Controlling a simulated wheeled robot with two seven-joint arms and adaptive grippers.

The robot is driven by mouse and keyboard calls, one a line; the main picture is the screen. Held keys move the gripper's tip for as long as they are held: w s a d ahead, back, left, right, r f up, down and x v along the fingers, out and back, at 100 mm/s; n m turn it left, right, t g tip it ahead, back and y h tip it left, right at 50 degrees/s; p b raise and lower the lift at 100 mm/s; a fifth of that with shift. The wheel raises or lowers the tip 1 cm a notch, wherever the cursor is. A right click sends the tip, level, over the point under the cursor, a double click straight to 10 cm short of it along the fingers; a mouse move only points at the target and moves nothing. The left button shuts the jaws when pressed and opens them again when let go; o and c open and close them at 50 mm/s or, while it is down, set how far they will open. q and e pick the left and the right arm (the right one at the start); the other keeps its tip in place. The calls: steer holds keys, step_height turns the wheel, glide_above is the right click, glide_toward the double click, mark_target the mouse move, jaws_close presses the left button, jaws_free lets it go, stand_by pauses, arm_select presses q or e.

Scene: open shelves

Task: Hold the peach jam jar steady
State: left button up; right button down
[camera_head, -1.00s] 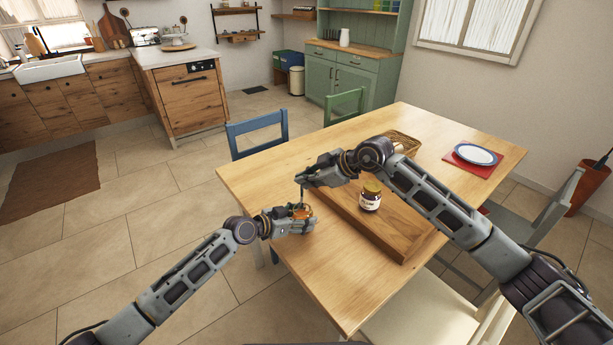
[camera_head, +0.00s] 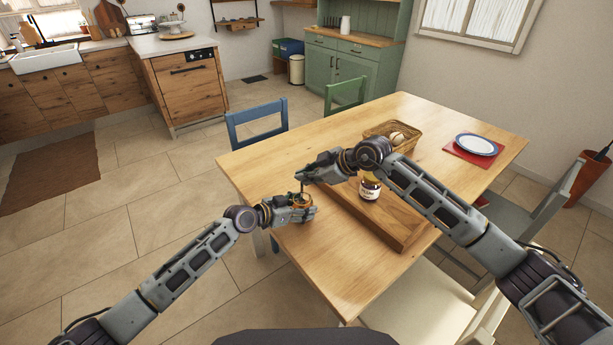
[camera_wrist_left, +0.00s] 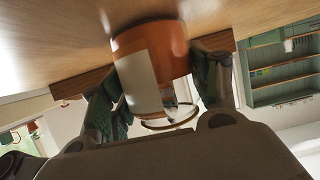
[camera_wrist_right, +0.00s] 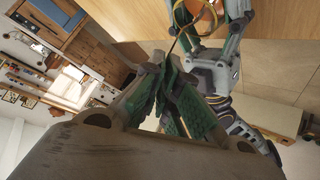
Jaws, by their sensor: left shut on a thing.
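The peach jam jar (camera_head: 303,199) is orange with a pale label and stands near the table's left edge. In the left wrist view the jar (camera_wrist_left: 180,45) sits between the fingers, with a gold ring at its mouth. My left gripper (camera_head: 304,211) is shut on it from the side.
A dark jam jar (camera_head: 369,187) with a white label stands on a wooden board (camera_head: 400,231), partly behind my right arm. A wicker basket (camera_head: 378,131) with pale round things is farther back. A blue-rimmed plate (camera_head: 476,145) lies on a red mat (camera_head: 457,154). The near table front is clear.

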arm_select(q)
steer(key=shift+s+f, duration=0.15)
steer(key=shift+f, duration=0.3)
arm_select(e)
steer(key=c, duration=1.6)
jaws_free()
steer(key=shift+o, duration=0.2)
steer(key=shift+d, duration=0.1)
steer(key=v, duration=1.2)
arm_select(q)
steer(key=shift+r, duration=0.1)
steer(key=o, duration=1.4)
steer(key=shift+r, duration=0.1)
arm_select(e)
steer(key=shift+w, duration=0.1)
arm_select(q)
steer(key=shift+r, duration=0.15)
